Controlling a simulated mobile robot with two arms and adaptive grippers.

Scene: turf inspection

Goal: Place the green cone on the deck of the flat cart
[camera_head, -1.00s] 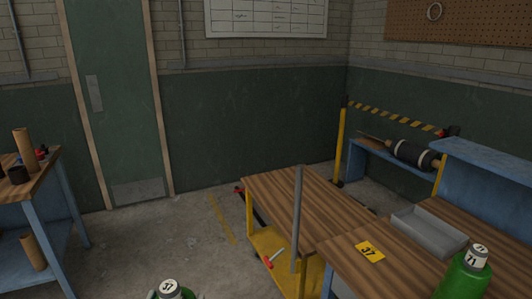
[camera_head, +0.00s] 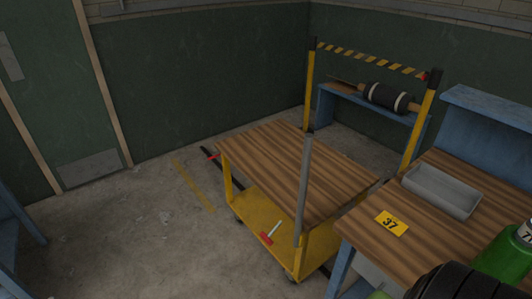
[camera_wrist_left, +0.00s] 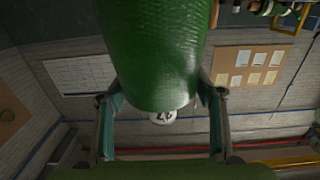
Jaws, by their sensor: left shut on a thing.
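A green round-shouldered body (camera_wrist_left: 152,50) with a white numbered cap fills the upper middle of the left wrist view; it looks more like a bottle than a plain cone. My left gripper (camera_wrist_left: 161,98) is shut on it, one finger on each side. The flat cart (camera_head: 263,226) stands mid-picture in the head view, with a bare brown wooden deck (camera_head: 285,165) above a yellow lower shelf. My right gripper is not in view.
A grey post (camera_head: 303,190) rises at the cart's near corner. Right of it, a workbench (camera_head: 365,240) carries a yellow 37 card (camera_head: 392,223), a grey tray (camera_head: 441,191) and another green body (camera_head: 507,258). A dark ribbed shape (camera_head: 455,284) at the bottom is unclear. Floor left is open.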

